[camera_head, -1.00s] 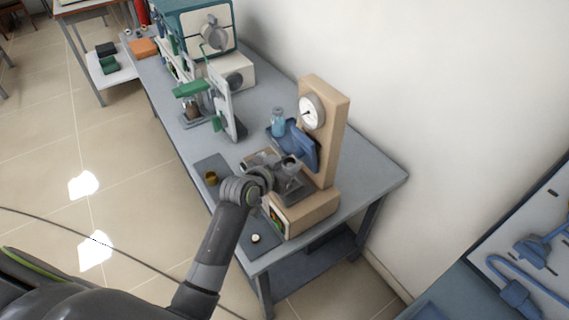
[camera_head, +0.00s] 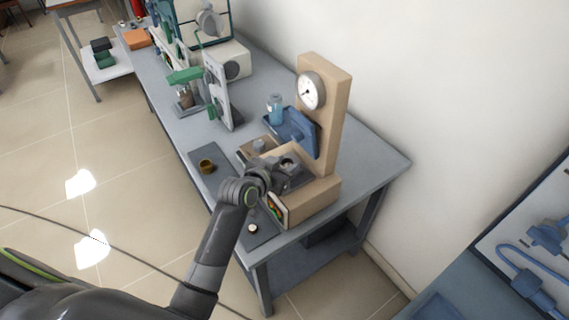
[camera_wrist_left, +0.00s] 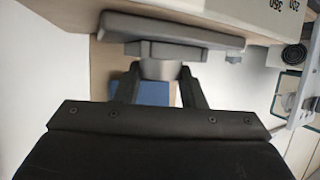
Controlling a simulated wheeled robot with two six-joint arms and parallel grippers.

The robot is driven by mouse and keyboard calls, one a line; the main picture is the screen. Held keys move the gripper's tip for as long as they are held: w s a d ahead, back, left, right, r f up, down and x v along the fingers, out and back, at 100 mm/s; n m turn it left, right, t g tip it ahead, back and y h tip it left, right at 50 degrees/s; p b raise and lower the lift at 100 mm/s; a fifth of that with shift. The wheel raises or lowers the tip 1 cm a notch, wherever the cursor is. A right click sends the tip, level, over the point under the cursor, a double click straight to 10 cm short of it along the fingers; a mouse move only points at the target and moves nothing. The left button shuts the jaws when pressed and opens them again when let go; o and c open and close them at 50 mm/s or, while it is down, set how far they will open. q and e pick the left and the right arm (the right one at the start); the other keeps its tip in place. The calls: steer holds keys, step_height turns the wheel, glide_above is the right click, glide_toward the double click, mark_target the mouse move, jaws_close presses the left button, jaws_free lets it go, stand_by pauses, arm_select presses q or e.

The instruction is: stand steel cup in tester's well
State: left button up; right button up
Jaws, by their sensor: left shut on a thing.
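The tester (camera_head: 325,125) is a beige stand with a round dial on its column and a dark grey platform (camera_head: 300,180) on its base. My left gripper (camera_head: 280,168) is at this platform, shut on the steel cup (camera_head: 288,163), a small grey cylinder that looks upright. In the left wrist view the cup (camera_wrist_left: 158,68) is between the two dark fingers (camera_wrist_left: 158,88), right against or very near a grey plate (camera_wrist_left: 180,33). I cannot tell if they touch. The well is hidden by the gripper and cup. My right gripper is not in view.
A wooden block (camera_head: 249,152) with a grey piece is left of the tester. A blue tray (camera_head: 278,122) holds a bottle (camera_head: 274,107). A brass cup (camera_head: 207,166) stands on a dark mat (camera_head: 197,158). A green-topped device (camera_head: 186,76) is farther back. The wall is behind the bench.

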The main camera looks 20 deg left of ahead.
arm_select(q)
steer(key=o, duration=1.1)
steer(key=shift+s, duration=0.1)
steer(key=b+v, duration=0.1)
steer(key=v, duration=1.6)
steer(key=shift+s+a, duration=0.1)
steer(key=shift+a, duration=0.05)
